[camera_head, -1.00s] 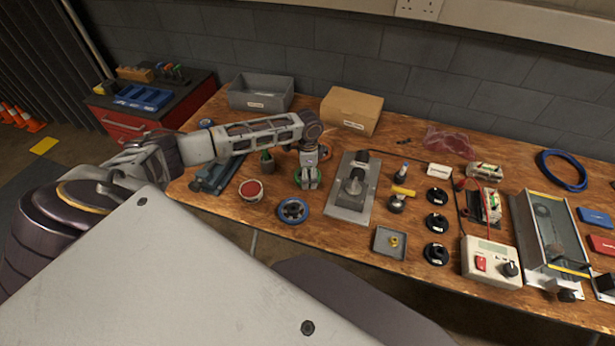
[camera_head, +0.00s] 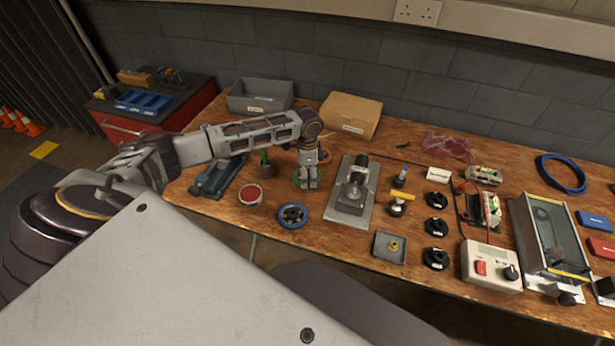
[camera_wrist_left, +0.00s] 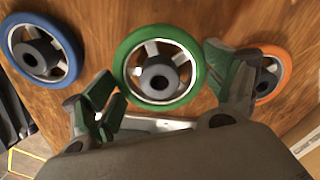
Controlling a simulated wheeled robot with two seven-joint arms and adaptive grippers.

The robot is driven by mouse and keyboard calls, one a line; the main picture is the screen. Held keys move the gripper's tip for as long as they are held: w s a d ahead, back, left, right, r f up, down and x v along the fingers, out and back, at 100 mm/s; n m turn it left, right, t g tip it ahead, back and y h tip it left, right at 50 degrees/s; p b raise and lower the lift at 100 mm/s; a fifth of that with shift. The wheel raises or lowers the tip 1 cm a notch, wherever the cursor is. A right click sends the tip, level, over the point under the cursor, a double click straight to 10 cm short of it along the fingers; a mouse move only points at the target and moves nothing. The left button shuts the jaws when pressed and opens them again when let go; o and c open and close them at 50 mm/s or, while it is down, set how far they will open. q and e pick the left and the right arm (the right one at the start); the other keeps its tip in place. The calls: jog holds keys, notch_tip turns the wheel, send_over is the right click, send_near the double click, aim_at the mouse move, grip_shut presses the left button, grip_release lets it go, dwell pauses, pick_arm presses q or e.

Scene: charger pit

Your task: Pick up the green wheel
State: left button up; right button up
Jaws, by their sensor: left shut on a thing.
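The green wheel (camera_wrist_left: 122,62) has a green rim, pale spokes and a dark hub. It lies flat on the wooden bench in the left wrist view. My left gripper (camera_wrist_left: 165,85) has one finger at each side of the wheel and is shut on it. In the head view my left gripper (camera_head: 307,184) points down at the bench and hides most of the green wheel; only bits of its green rim (camera_head: 297,180) show. No gap between wheel and bench can be made out. My right gripper is not in view.
A blue wheel (camera_head: 293,222) lies in front of my left gripper, and an orange wheel (camera_wrist_left: 285,66) lies at its other side. A red round part (camera_head: 250,194) is to the left. A metal press plate (camera_head: 338,207) stands close on the right. A grey bin and cardboard box (camera_head: 350,115) are behind.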

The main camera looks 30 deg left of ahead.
pick_arm(q)
notch_tip(320, 180, up, 7)
jog(key=shift+r, duration=0.2)
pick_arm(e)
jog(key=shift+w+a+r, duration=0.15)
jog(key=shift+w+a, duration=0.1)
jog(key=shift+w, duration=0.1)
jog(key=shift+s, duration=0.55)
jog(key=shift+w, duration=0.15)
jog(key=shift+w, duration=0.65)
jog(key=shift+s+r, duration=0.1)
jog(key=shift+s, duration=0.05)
